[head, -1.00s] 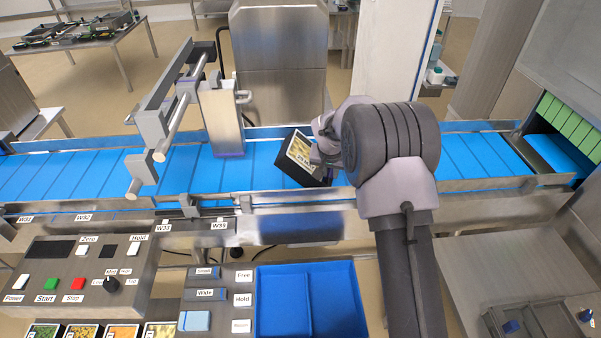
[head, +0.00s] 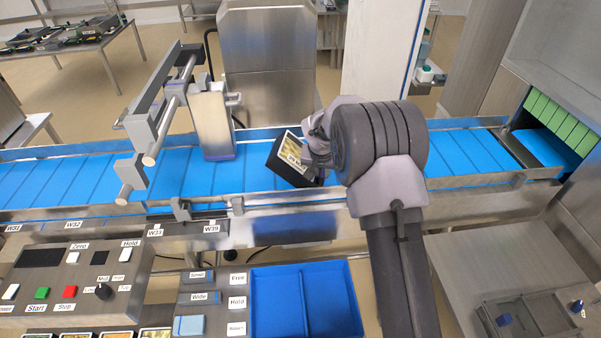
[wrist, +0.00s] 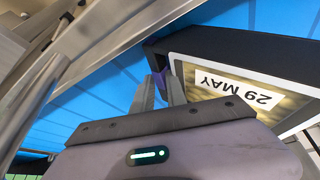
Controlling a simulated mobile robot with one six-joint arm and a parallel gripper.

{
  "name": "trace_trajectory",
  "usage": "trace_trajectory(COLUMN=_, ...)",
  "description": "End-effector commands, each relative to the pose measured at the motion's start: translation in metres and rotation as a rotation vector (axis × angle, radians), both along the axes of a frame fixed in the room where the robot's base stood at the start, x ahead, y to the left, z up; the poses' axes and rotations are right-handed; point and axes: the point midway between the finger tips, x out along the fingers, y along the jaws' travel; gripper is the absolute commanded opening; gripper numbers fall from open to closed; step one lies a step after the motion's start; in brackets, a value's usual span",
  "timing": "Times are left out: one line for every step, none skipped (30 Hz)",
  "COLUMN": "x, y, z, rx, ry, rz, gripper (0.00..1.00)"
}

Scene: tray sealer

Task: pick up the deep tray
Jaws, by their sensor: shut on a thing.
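The deep tray (head: 289,163) is black, with a film lid over yellowish food and a white label. In the wrist view the label on the tray (wrist: 215,90) reads "29 MAY". My gripper (head: 312,160) is shut on the tray's edge, at its right side in the head view. In the wrist view my fingers (wrist: 168,88) meet at the tray's near corner. The tray is tilted over the blue conveyor belt (head: 225,176). I cannot tell whether its lower edge touches the belt. My wrist hides part of its right side.
A metal frame with a grey box (head: 212,125) stands over the belt to the left. Steel rails (head: 460,185) edge the belt. Green curtain strips (head: 553,122) hang at a machine opening on the right. A blue bin (head: 305,300) and button panels lie in front.

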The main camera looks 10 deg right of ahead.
Motion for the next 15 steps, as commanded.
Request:
trace_trajectory(x=-0.007, y=0.000, z=-0.010, rx=0.000, ry=0.025, rz=-0.002, gripper=0.00)
trace_trajectory(x=-0.007, y=0.000, z=-0.007, rx=0.000, ry=0.024, rz=-0.002, gripper=0.00)
trace_trajectory(x=-0.007, y=0.000, z=0.000, rx=0.000, ry=0.024, rz=-0.003, gripper=0.00)
trace_trajectory(x=-0.007, y=0.000, z=0.007, rx=-0.001, ry=0.022, rz=-0.002, gripper=0.00)
trace_trajectory(x=-0.007, y=0.000, z=0.015, rx=0.000, ry=0.022, rz=-0.002, gripper=0.00)
trace_trajectory(x=-0.006, y=0.000, z=0.028, rx=0.000, ry=0.020, rz=-0.003, gripper=0.00)
trace_trajectory(x=-0.006, y=0.000, z=0.037, rx=0.000, ry=0.018, rz=-0.002, gripper=0.00)
trace_trajectory(x=-0.005, y=0.000, z=0.046, rx=-0.001, ry=0.017, rz=-0.001, gripper=0.00)
trace_trajectory(x=-0.005, y=0.000, z=0.057, rx=0.000, ry=0.017, rz=-0.002, gripper=0.00)
trace_trajectory(x=-0.005, y=0.000, z=0.064, rx=-0.001, ry=0.015, rz=-0.001, gripper=0.00)
trace_trajectory(x=-0.005, y=0.000, z=0.071, rx=0.000, ry=0.016, rz=-0.001, gripper=0.00)
trace_trajectory(x=-0.005, y=0.000, z=0.078, rx=-0.001, ry=0.016, rz=-0.001, gripper=0.00)
trace_trajectory(x=-0.005, y=0.000, z=0.083, rx=0.000, ry=0.016, rz=-0.001, gripper=0.00)
trace_trajectory(x=-0.005, y=0.000, z=0.087, rx=0.000, ry=0.016, rz=-0.001, gripper=0.00)
trace_trajectory(x=-0.005, y=0.000, z=0.090, rx=-0.001, ry=0.015, rz=0.000, gripper=0.00)
